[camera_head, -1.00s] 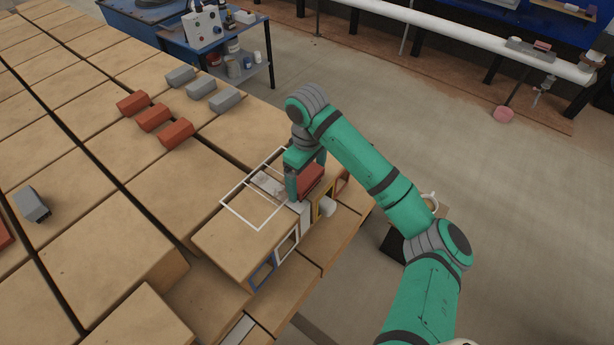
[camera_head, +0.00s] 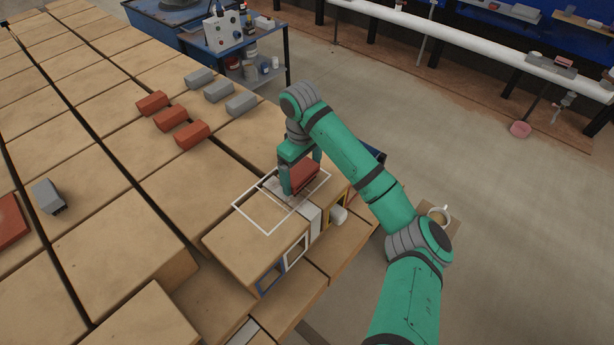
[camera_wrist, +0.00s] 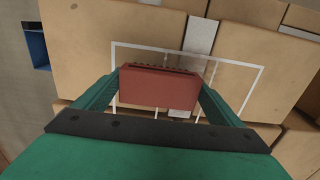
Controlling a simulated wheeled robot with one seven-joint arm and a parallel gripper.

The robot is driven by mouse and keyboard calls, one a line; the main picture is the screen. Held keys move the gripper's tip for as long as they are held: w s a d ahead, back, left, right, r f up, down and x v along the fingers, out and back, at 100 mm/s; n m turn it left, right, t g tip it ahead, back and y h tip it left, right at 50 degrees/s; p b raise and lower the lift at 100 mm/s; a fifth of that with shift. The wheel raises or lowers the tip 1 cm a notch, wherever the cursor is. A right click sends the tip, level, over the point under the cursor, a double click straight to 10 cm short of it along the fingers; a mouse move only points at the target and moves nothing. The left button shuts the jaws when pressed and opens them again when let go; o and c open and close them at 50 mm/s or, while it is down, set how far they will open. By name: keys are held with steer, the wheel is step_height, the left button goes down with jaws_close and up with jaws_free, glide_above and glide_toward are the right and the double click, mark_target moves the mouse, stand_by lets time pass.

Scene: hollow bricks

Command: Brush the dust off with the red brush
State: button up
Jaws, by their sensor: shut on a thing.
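My gripper (camera_head: 301,173) is shut on the red brush (camera_head: 305,177), a block with a dark bristled edge. The brush (camera_wrist: 158,88) spans between the two fingers in the wrist view. It is over the far right part of a white rectangle outline (camera_head: 249,221) on the brick top. A pale grey patch, perhaps dust (camera_head: 271,184), shows just left of my gripper inside the outline. Small pale bits show below the brush in the wrist view (camera_wrist: 181,113). Whether the bristles touch the surface I cannot tell.
Several red (camera_head: 170,119) and grey (camera_head: 219,91) blocks stand on the bricks behind. A dark grey block (camera_head: 49,197) stands at left. A blue trolley (camera_head: 245,45) is behind.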

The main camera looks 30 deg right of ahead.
steer(key=shift+w+a+f, duration=0.1)
steer(key=shift+w+a, duration=0.2)
steer(key=shift+w, duration=0.55)
steer(key=shift+w+a, duration=0.25)
steer(key=shift+w, duration=0.55)
steer(key=shift+w+a, duration=0.4)
steer(key=shift+w, duration=0.3)
steer(key=shift+w+a, duration=0.35)
steer(key=shift+w, duration=0.65)
steer(key=shift+w+a, duration=0.3)
steer(key=shift+w, duration=0.7)
steer(key=shift+w+a, duration=0.35)
steer(key=shift+w, duration=0.65)
steer(key=shift+s+d, duration=0.35)
steer(key=shift+s, duration=0.55)
steer(key=shift+s+d, duration=0.4)
steer(key=shift+s, duration=0.55)
steer(key=shift+s+d, duration=0.35)
steer(key=shift+s, duration=0.55)
steer(key=shift+s+d, duration=0.65)
steer(key=shift+s, duration=1.25)
steer(key=shift+s+d, duration=0.65)
steer(key=shift+s, duration=1.25)
steer(key=shift+s+d, duration=0.65)
steer(key=shift+s, duration=1.25)
steer(key=shift+r, duration=0.85)
